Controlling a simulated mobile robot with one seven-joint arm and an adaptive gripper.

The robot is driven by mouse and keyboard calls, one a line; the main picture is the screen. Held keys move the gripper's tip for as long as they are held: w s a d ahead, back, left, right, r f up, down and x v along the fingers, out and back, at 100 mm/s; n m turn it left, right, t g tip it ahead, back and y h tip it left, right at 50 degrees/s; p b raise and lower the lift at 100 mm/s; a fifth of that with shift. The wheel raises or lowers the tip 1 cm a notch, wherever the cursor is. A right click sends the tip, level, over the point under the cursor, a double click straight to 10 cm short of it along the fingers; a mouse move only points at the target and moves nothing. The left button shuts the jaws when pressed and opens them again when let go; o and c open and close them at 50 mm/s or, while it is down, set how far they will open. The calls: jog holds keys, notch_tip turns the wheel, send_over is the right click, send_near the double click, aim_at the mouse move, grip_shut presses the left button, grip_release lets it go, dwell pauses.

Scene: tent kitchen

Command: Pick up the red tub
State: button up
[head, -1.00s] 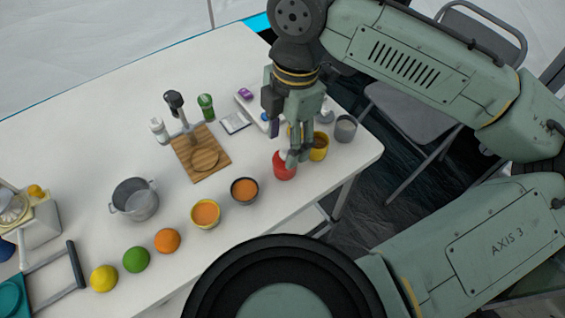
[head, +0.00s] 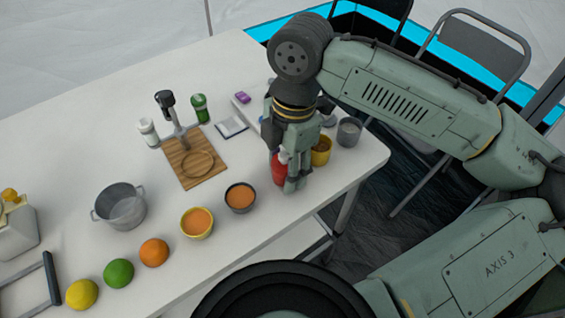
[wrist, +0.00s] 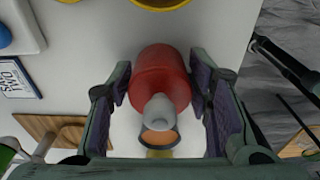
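The red tub (head: 278,170) stands near the right front edge of the white table, partly hidden behind my gripper (head: 290,172) in the head view. In the wrist view the red tub (wrist: 160,75) lies between the two fingers of my gripper (wrist: 160,85), with a pale grey-white top piece pointing toward the camera. The fingers are spread, one on each side of the tub and very close to its walls. I cannot tell whether they touch it.
A yellow cup (head: 321,151) and a grey cup (head: 348,132) stand just right of the tub. A dark bowl (head: 240,197) and a yellow bowl (head: 197,223) of orange contents are to its left. A cutting board (head: 189,163) lies behind them.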

jog(key=c, duration=0.4)
notch_tip(320, 180, up, 9)
jog(key=p, duration=0.8)
jog(key=shift+r+p, duration=0.1)
jog(key=shift+p, duration=0.3)
